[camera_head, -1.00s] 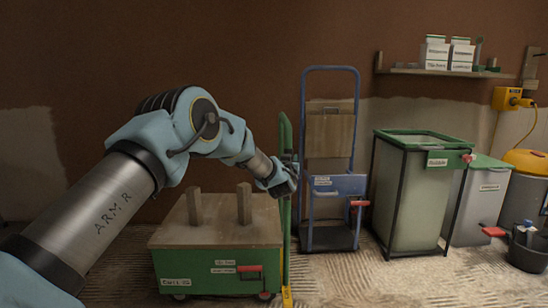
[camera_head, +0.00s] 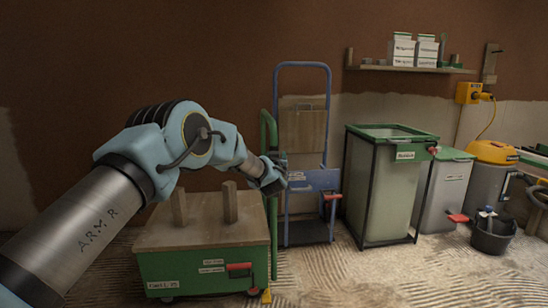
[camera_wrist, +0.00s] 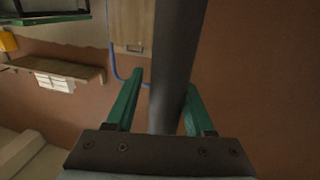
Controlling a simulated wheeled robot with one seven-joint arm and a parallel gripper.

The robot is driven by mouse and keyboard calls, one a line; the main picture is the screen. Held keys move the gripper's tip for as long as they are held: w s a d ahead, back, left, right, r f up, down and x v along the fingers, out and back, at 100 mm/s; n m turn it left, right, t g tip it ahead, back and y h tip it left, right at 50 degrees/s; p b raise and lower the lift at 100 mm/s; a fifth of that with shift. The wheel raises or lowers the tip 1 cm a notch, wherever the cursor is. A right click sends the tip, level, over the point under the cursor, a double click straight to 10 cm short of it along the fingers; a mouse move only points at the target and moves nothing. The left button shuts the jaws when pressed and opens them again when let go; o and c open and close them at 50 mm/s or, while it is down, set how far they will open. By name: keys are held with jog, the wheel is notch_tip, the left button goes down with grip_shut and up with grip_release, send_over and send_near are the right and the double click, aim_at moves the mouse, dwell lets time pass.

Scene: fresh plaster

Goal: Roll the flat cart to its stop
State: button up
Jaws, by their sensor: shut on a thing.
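The flat cart (camera_head: 205,272) is a low green box with a wooden top and two wooden posts, at the lower left of the head view. Its green upright handle (camera_head: 266,125) stands at its right end. My gripper (camera_head: 276,174) is at this handle, and the head view hides the exact contact. In the wrist view my green fingers (camera_wrist: 160,102) are on both sides of a dark upright bar (camera_wrist: 176,60), which appears to be the handle. A small yellow piece (camera_head: 266,296) is by the cart's lower right corner; I cannot tell whether it is the stop.
A blue hand truck (camera_head: 302,66) stands just right of the cart handle. Further right are a green-rimmed bin (camera_head: 392,190), a grey bin (camera_head: 444,195), a dark bucket (camera_head: 492,236) and a yellow-topped machine (camera_head: 492,152). The ridged floor (camera_head: 370,280) in front is clear.

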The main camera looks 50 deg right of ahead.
jog(key=o, duration=0.3)
jog(key=shift+o, duration=0.2)
jog(key=p+v, duration=0.2)
jog(key=v, duration=0.8)
jog(key=shift+s+a, duration=0.25)
jog(key=shift+a, duration=0.05)
